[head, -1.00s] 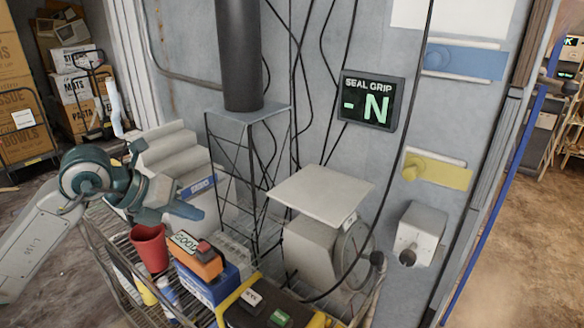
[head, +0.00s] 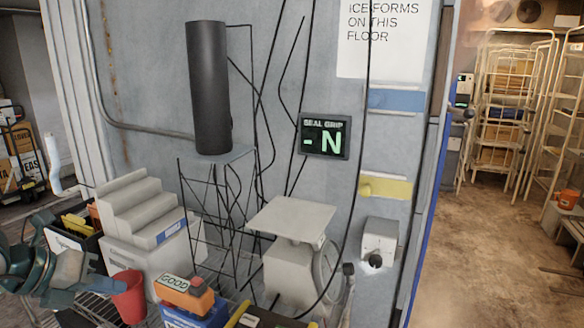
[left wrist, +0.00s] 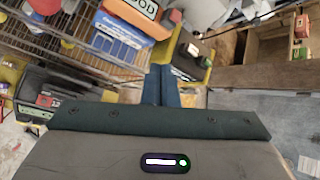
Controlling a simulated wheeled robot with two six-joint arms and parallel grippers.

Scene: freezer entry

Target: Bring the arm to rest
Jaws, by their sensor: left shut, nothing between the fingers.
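My left gripper (head: 98,284) is at the lower left of the head view, in front of the wire rack. Part of my left arm is cut off by the picture's left edge. In the left wrist view the two blue fingers (left wrist: 161,84) lie together, shut with nothing between them. The gripper shows close to the red cup (head: 129,296) in the head view, but I cannot tell whether they touch. My right gripper is not in view.
An orange GOOD box (head: 184,293) lies on a blue box. A grey stepped block (head: 135,205), a black cylinder (head: 210,90) on a wire stand and a grey scale-like device (head: 290,265) stand near the wall. Open floor (head: 490,240) lies right, before pale racks (head: 505,115).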

